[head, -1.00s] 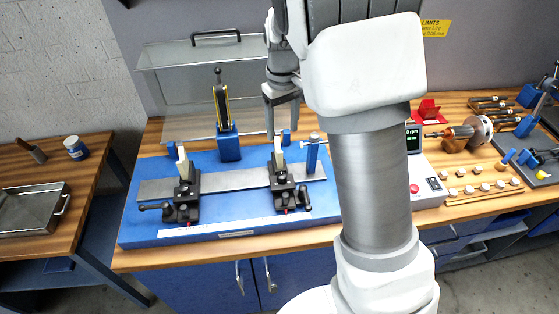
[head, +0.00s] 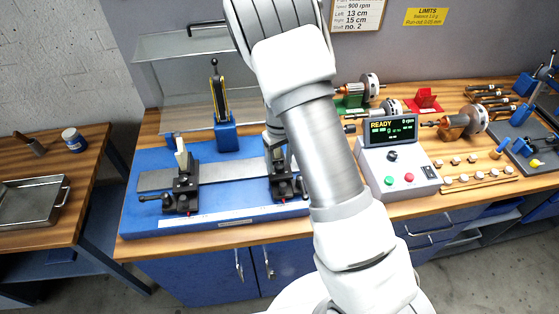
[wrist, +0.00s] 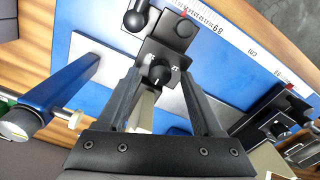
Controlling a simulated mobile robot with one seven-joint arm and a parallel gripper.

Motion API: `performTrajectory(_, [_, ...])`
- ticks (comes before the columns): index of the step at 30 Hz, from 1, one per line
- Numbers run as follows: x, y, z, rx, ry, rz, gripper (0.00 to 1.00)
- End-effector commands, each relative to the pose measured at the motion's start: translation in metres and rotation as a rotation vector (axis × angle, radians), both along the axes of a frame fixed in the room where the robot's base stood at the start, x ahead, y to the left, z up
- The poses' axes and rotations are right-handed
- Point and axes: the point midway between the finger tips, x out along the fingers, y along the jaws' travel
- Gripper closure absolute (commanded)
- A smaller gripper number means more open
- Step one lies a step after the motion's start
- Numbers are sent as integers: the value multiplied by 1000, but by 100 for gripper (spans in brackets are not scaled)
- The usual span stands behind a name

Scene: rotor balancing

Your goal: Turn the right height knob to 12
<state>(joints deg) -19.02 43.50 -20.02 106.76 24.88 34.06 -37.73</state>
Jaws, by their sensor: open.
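The right height knob (wrist: 160,76) is a small dark round knob with a white mark, on the black right support. In the wrist view it shows between the tips of my gripper (wrist: 160,72), with a finger on either side. The fingers are open, and I see no clear contact with the knob. The printing beside the knob is too small to read. In the head view the right support (head: 281,184) stands on the steel rail, partly covered by my arm, and my gripper is mostly hidden there. The left support (head: 181,190) stands on the same rail.
A blue post with a white-tipped screw (wrist: 52,112) is close beside my gripper. A ruler (wrist: 210,20) runs along the blue base's edge. The console (head: 398,165) reads READY and 0 rpm. A clear raised cover (head: 180,50) stands behind.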

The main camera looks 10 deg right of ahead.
Motion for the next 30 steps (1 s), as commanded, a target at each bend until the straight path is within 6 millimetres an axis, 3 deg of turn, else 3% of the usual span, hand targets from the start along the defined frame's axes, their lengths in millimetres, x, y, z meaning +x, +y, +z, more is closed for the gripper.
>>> performTrajectory(12, [0,0,-9,0,0,0,33])
performTrajectory(24, [0,0,-9,0,0,0,100])
performTrajectory(30, [0,0,-8,0,0,-3,100])
